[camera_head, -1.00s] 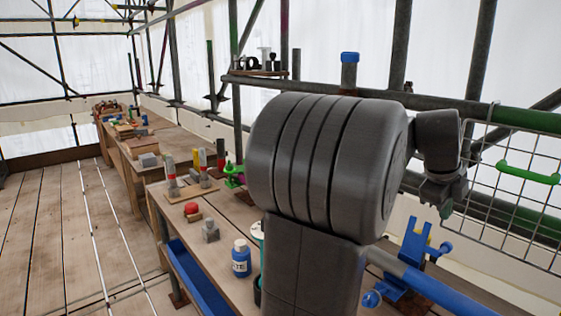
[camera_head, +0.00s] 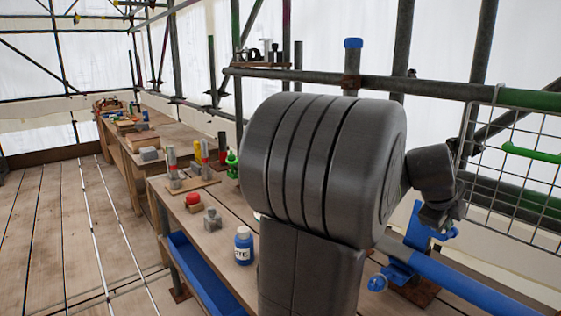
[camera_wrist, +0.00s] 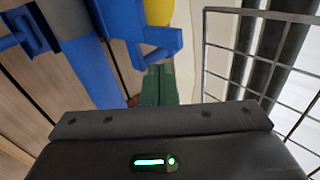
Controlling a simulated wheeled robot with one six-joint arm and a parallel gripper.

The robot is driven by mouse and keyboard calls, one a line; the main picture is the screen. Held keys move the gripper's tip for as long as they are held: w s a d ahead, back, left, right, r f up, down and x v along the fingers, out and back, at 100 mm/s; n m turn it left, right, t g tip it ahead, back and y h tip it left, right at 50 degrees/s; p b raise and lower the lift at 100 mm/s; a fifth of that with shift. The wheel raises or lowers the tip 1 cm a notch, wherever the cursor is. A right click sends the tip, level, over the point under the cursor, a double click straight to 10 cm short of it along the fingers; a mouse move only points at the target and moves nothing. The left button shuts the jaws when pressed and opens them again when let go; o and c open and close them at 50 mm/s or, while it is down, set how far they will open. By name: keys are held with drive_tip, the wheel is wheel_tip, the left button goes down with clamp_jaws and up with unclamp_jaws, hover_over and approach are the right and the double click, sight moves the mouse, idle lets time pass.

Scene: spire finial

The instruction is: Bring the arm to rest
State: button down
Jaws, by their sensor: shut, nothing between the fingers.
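My arm's large grey joint (camera_head: 325,165) fills the middle of the head view, standing over the near workbench. Its smaller wrist part (camera_head: 432,180) shows to the right, beside the mesh panel. In the wrist view, my gripper (camera_wrist: 157,72) shows as two dark green fingers side by side beyond the black gripper body. The fingers are shut and hold nothing. The gripper tips are not visible in the head view.
The near workbench (camera_head: 222,222) holds a blue-and-white bottle (camera_head: 243,246), a red-topped block (camera_head: 194,202) and a grey block (camera_head: 212,220). A blue bracket (camera_head: 412,250) on a pole and a mesh panel (camera_head: 515,165) lie close to my wrist. The plank floor at left is clear.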

drive_tip(key=shift+s+a+f+b, duration=0.1)
drive_tip(key=shift+f+b, duration=0.15)
drive_tip(key=shift+b, duration=0.15)
drive_tip(key=shift+s+a+r, duration=0.35)
drive_tip(key=shift+s+a, duration=0.15)
drive_tip(key=shift+a, duration=0.3)
drive_tip(key=shift+s+a+r, duration=0.3)
drive_tip(key=shift+s+a, duration=0.2)
drive_tip(key=shift+a, duration=0.3)
